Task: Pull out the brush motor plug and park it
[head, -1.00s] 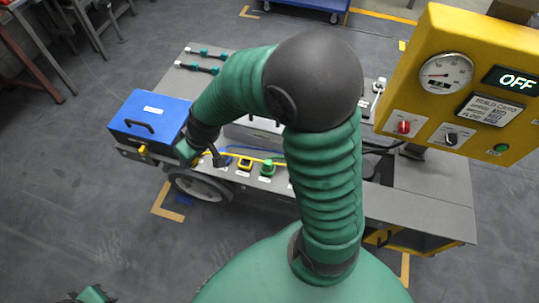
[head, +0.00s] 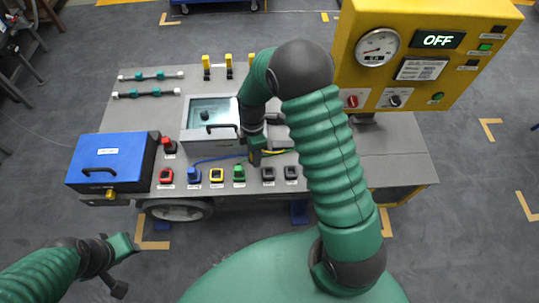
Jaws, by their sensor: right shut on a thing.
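My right gripper (head: 255,157) is above the cart's front row, between the green and the first dark fitting. It is shut on a plug, mostly hidden by the jaws; a yellow cable (head: 276,152) runs from there to the right. The row holds red (head: 166,176), blue (head: 194,176), yellow (head: 217,175), green (head: 239,174) and two dark fittings (head: 268,174); their labels are too small to read. A blue cable (head: 215,159) runs behind them. My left gripper (head: 128,268) is open and empty at lower left, off the cart.
A blue box (head: 112,155) stands at the cart's left end. A clear-lidded grey case (head: 210,118) is behind the row. A yellow panel (head: 410,60) reading OFF stands at right. A red-topped fitting (head: 169,145) is beside the box. The cart's right top (head: 385,165) is bare.

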